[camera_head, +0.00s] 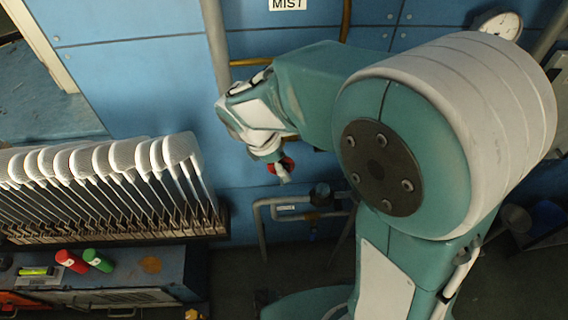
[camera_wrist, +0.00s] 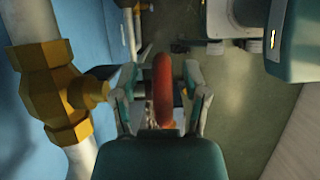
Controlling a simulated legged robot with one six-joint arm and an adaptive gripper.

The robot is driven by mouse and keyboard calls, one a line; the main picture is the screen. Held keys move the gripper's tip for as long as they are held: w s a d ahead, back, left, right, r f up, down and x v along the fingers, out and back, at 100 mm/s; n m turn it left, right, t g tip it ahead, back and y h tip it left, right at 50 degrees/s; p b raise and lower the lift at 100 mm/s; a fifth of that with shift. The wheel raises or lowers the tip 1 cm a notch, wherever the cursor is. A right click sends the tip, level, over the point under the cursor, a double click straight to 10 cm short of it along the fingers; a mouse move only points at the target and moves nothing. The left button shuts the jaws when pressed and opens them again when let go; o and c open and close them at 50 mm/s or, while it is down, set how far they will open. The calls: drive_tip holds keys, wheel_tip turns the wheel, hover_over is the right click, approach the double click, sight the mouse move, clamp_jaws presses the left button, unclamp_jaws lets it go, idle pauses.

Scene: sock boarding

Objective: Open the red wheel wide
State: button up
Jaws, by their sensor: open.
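The red wheel (camera_wrist: 162,88) shows in the wrist view edge-on, as an upright red rim between the two fingers of my gripper (camera_wrist: 162,98). The fingers stand apart on either side of it, and I see a gap on each side. In the head view a small part of the red wheel (camera_head: 287,164) shows beside my gripper (camera_head: 281,172), mostly hidden by my wrist. A brass valve body (camera_wrist: 52,92) on a pale pipe is at the left of the wrist view. How the wheel joins it is not clear.
A rack of pale sock boards (camera_head: 110,165) stands at the left. A grey pipe frame (camera_head: 290,215) stands below my gripper. The blue wall (camera_head: 135,70) is close behind. A sign above reads MIST.

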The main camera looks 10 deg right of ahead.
clamp_jaws()
idle(0.3)
drive_tip(key=h, duration=0.3)
drive_tip(key=shift+r+h, duration=0.25)
drive_tip(key=shift+h, duration=1.25)
drive_tip(key=shift+w, duration=0.1)
unclamp_jaws()
